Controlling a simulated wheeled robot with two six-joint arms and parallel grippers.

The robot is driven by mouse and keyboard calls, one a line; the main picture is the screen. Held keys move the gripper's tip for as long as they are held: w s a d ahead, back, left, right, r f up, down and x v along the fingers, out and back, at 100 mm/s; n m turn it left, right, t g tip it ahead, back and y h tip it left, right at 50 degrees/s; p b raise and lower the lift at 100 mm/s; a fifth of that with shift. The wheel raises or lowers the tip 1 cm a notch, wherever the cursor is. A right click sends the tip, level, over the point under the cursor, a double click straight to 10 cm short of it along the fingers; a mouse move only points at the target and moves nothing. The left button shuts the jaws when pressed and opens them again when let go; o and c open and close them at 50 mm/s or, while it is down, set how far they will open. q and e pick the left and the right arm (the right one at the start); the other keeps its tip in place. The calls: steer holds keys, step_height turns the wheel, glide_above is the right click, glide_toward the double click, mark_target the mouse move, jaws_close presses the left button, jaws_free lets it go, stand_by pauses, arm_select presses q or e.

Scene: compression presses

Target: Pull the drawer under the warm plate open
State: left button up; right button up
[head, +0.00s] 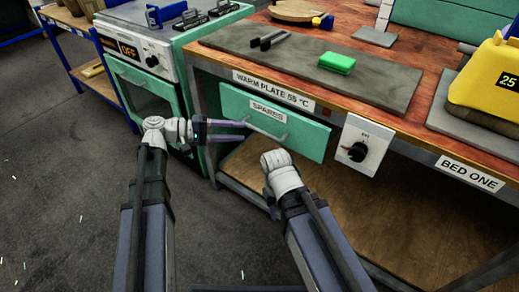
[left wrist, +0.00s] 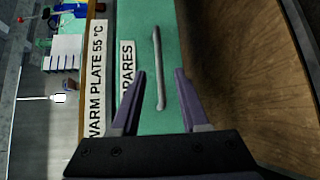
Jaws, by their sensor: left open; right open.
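The green drawer front (head: 238,104), labelled SPARES, sits under the grey warm plate (head: 290,60) and looks shut. Its pale bar handle (head: 268,128) runs across the front. My left gripper (head: 245,130) is open, with its purple fingers pointing at the drawer near the handle's left end. In the left wrist view the handle (left wrist: 157,55) appears between the two fingertips (left wrist: 160,73), with a gap on each side. Contact with it cannot be told. My right arm ends at a white wrist below the drawer; its gripper fingers are hidden.
A control knob box (head: 360,145) hangs right of the drawer. A green block (head: 337,63) lies on the warm plate. A green oven-like unit (head: 150,65) stands close on the left. An open wooden shelf (head: 345,205) lies below.

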mark_target(260, 130)
arm_select(q)
steer(key=shift+b+x, duration=0.55)
steer(key=shift+x, duration=3.2)
steer(key=shift+w+r, duration=0.1)
jaws_close()
